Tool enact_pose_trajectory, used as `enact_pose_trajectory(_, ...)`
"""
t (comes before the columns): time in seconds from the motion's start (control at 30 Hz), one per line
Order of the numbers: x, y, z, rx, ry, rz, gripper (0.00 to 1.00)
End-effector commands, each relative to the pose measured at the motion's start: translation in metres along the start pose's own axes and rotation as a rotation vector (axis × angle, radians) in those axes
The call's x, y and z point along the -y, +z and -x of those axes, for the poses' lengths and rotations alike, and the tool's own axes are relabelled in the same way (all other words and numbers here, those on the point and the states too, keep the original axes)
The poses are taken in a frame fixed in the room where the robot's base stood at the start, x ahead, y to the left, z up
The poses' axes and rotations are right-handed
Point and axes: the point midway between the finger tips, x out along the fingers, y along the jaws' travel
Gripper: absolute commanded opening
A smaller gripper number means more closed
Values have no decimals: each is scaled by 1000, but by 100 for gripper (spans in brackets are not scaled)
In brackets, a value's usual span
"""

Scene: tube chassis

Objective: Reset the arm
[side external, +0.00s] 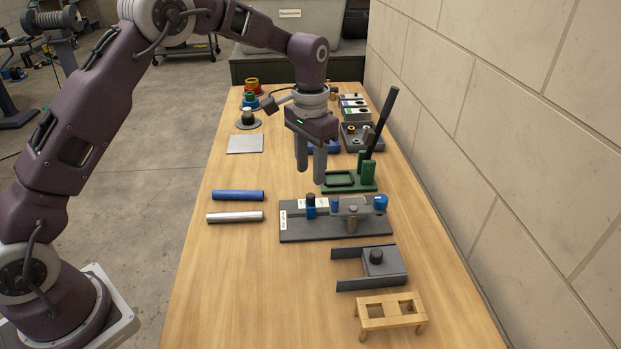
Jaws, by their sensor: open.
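My gripper (311,172) points down above the middle of the wooden table, with its two fingers apart and nothing between them. It hangs just left of a green fixture with a black lever, and behind a dark grey fixture plate. From this view I cannot tell its exact height above the table. My arm reaches in from the left and bends down over the table.
The green fixture (367,174) has a tall black lever. The grey plate (290,233) bears blue and metal parts. A blue tube (238,195) and a silver tube (235,217) lie left. A grey bracket (392,262) and wooden stand (388,319) sit in front. A wall borders the right.

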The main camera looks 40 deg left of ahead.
Motion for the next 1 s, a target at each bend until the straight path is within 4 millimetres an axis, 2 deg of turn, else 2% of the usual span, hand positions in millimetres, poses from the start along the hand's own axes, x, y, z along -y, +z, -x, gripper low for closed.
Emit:
enact_pose_trajectory(0.23, 0, 0, 2, -2, 0, 1, 41)
enact_pose_trajectory(0.3, -1, 6, 17, -19, -2, 7, 41)
enact_pose_trajectory(0.37, -3, 21, 46, -53, -7, 20, 41)
enact_pose_trajectory(0.4, -5, 37, 70, -83, -10, 31, 41)
enact_pose_trajectory(0.47, -10, 69, 107, -135, -16, 53, 41)
enact_pose_trajectory(0.5, -14, 94, 129, -171, -20, 67, 41)
enact_pose_trajectory(0.57, -20, 134, 153, -224, -25, 89, 41)
enact_pose_trajectory(0.6, -25, 161, 165, -260, -29, 102, 41)
enact_pose_trajectory(0.63, -29, 182, 171, -286, -31, 113, 41)
enact_pose_trajectory(0.7, -37, 228, 177, -346, -36, 134, 41)
enact_pose_trajectory(0.8, -47, 281, 170, -417, -42, 161, 41)
enact_pose_trajectory(0.9, -52, 314, 157, -464, -46, 180, 41)
enact_pose_trajectory(1.0, -55, 329, 148, -487, -48, 190, 41)
